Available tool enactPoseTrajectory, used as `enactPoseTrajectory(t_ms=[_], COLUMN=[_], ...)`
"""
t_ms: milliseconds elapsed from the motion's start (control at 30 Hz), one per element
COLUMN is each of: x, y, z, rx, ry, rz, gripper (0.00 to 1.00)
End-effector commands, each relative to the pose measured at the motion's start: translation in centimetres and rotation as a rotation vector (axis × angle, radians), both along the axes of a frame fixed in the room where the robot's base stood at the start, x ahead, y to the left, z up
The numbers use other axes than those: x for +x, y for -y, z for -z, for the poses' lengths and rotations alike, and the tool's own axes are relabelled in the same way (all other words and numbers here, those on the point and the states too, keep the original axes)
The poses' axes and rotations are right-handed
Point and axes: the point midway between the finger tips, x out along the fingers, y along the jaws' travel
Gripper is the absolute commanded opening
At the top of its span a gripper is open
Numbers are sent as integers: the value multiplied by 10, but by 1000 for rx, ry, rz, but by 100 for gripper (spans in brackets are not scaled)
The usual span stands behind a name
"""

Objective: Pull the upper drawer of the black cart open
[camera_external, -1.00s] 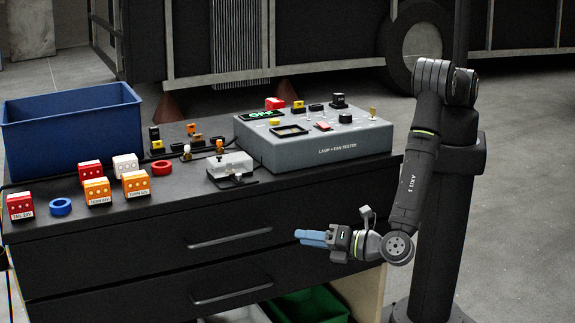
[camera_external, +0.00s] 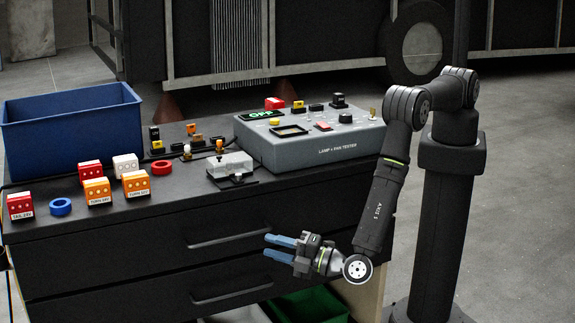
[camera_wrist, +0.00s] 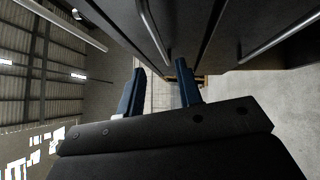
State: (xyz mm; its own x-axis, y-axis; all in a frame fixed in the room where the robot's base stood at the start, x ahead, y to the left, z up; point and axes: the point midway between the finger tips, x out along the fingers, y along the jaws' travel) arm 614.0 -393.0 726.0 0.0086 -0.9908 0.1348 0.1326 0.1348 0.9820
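The black cart (camera_external: 130,213) has an upper drawer (camera_external: 110,250) with a grey bar handle (camera_external: 229,239), and a lower drawer with a similar handle (camera_external: 232,294). Both drawers look shut, their fronts flush. My gripper (camera_external: 268,247) has blue fingers and is in front of the cart, near the right end of the upper handle in the picture. The fingers are apart with nothing between them; they also show spread in the wrist view (camera_wrist: 160,85). Bar handles on the dark fronts show in the wrist view, but I cannot tell which is which. No contact with the upper handle is visible.
On the cart top stand a blue bin (camera_external: 75,135), a grey lamp and fan tester (camera_external: 315,145), several red, white and orange lamp blocks and small parts. A green bin (camera_external: 308,305) sits below the drawers. Floor at right is clear.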

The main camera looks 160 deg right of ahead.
Motion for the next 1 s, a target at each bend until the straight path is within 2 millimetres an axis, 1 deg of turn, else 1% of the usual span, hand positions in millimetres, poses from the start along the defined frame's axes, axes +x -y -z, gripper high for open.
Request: enactPoseTrajectory(t_ms=[33,200,333,500,633,900,967,1000], x=[-1,-1,-1,0,1,1,1,1], y=[13,49,73,93,99,100,100,100], z=[-2,-7,-10,-12,-14,-14,-14,-14], rx=[0,-1,0,0,0,0,0,0], ry=[1,1,0,-1,0,-1,-1,-1], rz=[3,4,3,1,0,-1,-1,-1], gripper=[33,33,33,33,33,33,23,15])
